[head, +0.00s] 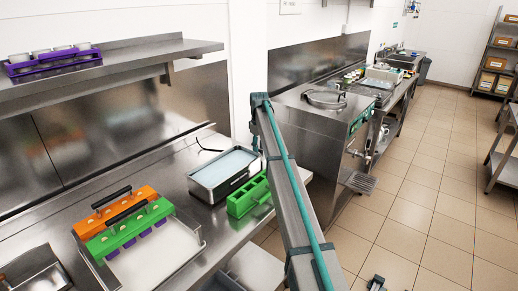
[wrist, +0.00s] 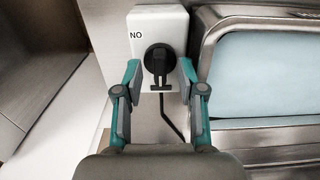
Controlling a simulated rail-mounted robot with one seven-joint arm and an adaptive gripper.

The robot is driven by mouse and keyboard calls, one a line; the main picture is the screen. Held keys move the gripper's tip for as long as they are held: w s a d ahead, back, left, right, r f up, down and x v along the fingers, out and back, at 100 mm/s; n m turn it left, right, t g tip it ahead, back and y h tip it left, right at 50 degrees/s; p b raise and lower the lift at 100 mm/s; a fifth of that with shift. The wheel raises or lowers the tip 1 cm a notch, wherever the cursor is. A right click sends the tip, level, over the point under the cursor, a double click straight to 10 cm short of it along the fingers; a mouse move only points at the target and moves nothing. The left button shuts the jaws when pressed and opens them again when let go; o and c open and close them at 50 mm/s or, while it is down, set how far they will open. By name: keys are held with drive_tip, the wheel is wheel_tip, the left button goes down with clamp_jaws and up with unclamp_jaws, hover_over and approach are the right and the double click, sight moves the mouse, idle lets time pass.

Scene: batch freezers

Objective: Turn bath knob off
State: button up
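The black bath knob (wrist: 158,60) is on a white box labelled "NO" in the wrist view, with its bar upright. My gripper (wrist: 160,70) has its two teal-and-grey fingers spread, one on each side of the knob. Gaps show between the fingers and the knob, and nothing is held. The bath (wrist: 264,75), a steel-rimmed basin with pale blue liquid, is right of the box. In the head view the bath (head: 194,182) stands on the steel counter. The knob and my gripper cannot be made out there; my arm crosses just right of the bath.
A green rack (head: 238,204) stands right beside the bath. Orange (head: 94,216) and green (head: 103,246) mould holders sit over a tray at front left. A black cable (wrist: 172,118) hangs below the knob box. A steel shelf (head: 110,62) overhangs the counter's back.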

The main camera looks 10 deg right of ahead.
wheel_tip(320, 180, up, 12)
drive_tip(key=shift+f, duration=0.25)
idle(0.3)
